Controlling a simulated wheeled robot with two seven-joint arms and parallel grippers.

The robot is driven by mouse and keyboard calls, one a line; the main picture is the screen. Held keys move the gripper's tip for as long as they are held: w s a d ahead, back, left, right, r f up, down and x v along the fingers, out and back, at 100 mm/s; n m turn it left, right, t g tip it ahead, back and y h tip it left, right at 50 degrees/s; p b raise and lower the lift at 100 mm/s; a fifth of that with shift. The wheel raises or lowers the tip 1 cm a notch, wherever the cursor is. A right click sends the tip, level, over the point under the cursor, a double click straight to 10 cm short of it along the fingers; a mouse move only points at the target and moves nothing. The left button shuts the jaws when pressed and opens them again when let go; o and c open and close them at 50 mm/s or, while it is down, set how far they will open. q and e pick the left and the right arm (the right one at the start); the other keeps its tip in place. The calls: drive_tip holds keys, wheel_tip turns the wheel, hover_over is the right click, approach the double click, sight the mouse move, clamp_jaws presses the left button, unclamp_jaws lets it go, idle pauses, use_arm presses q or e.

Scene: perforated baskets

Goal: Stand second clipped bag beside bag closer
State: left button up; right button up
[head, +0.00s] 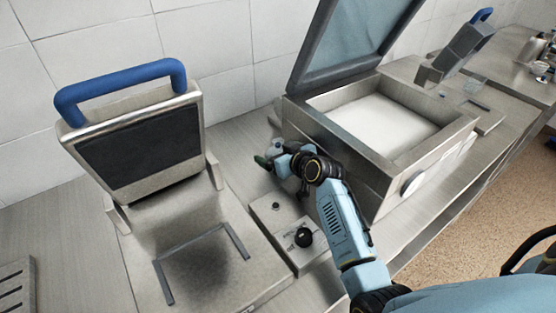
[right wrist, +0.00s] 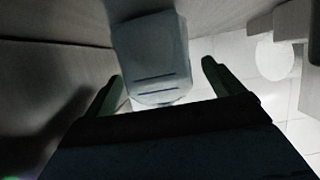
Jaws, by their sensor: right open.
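My right gripper (head: 268,156) reaches into the gap between the blue-handled press (head: 140,150) and the open-lidded chamber machine (head: 345,150). It is open. In the right wrist view, its two dark fingers (right wrist: 162,72) stand apart on either side of a pale, rounded grey-blue object (right wrist: 152,50) with two dark lines across its end. I cannot tell whether this is a clipped bag, or whether the fingers touch it. No clipped bag can be made out for sure in the head view, where my gripper and wrist hide part of the gap. My left gripper is not in view.
A low control box with a black knob (head: 304,237) stands just in front of my right gripper. The chamber machine's raised lid (head: 350,40) rises behind it. Another blue-handled device (head: 465,50) stands farther right on the counter. A slotted grey piece (head: 15,285) lies at far left.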

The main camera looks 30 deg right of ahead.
drive_tip(key=shift+r, duration=0.15)
drive_tip(key=c, duration=1.2)
